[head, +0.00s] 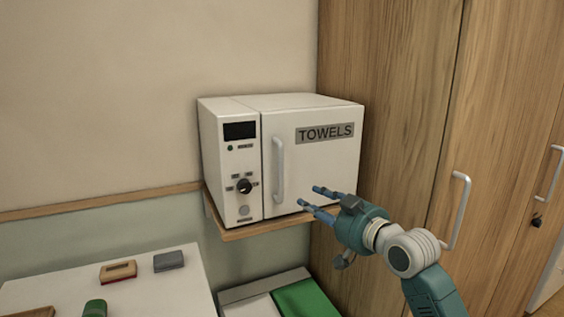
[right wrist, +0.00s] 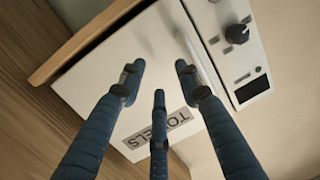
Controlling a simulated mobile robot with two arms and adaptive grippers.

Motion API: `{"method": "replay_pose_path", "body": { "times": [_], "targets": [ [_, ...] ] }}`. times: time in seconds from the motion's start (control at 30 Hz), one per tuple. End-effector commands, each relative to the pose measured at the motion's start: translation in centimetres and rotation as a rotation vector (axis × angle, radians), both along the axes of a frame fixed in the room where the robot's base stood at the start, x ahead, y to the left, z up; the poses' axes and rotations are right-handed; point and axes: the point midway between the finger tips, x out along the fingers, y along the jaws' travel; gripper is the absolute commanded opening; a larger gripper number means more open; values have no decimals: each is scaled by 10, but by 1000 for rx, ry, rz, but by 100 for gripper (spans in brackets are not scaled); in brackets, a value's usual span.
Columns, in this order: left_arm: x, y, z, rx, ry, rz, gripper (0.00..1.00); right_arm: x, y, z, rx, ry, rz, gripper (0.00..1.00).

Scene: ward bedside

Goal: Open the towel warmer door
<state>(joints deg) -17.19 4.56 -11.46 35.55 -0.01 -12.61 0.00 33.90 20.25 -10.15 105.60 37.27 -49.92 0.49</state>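The white towel warmer (head: 232,165) sits on a wooden shelf in the head view, with its door (head: 315,165) shut and labelled TOWELS. A vertical bar handle (head: 278,170) is on the door's left side. It also shows in the right wrist view (right wrist: 187,48). My right gripper (head: 311,198) is in front of the lower part of the door, right of the handle and apart from it. Its blue fingers (right wrist: 158,85) are spread with nothing between them in the right wrist view. My left gripper is not in view.
The shelf edge (head: 265,227) runs just below the warmer. Wooden cabinets with bar handles (head: 456,210) stand at the right. A white table (head: 160,295) at lower left holds several small items. A green-topped box (head: 308,300) is below the shelf.

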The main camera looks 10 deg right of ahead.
Motion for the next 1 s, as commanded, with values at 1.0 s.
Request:
{"method": "replay_pose_path", "body": {
  "times": [1.0],
  "targets": [
    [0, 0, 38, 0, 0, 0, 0, 54, 76, 91, -19, -131, 85, 33]
  ]
}}
